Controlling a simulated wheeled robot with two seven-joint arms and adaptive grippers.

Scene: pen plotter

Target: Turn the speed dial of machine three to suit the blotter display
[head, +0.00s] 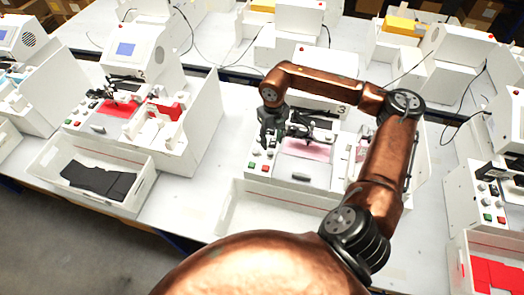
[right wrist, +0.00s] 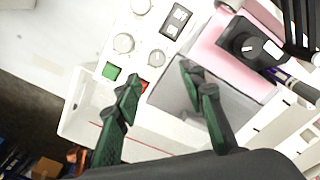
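Machine three (head: 322,185) is the white machine in the middle of the head view, marked "3", with a pink sheet (head: 305,150) on its bed. In the right wrist view its panel has a round white knob (right wrist: 123,43) and another knob (right wrist: 140,6) above it; I cannot read which is the speed dial. The pink surface (right wrist: 225,62) also shows there, under a black part with a round knob (right wrist: 243,43). My right gripper (head: 268,138) is over the panel's left part; its fingers (right wrist: 160,78) are apart and empty, below the knobs. My left gripper is out of view.
A green button (right wrist: 111,71) and a red button (right wrist: 143,86) lie close to my right fingers. A small black switch or readout (right wrist: 177,20) is beside the knobs. An empty white tray (head: 270,212) sits before machine three. Machine two (head: 135,60) stands to the left.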

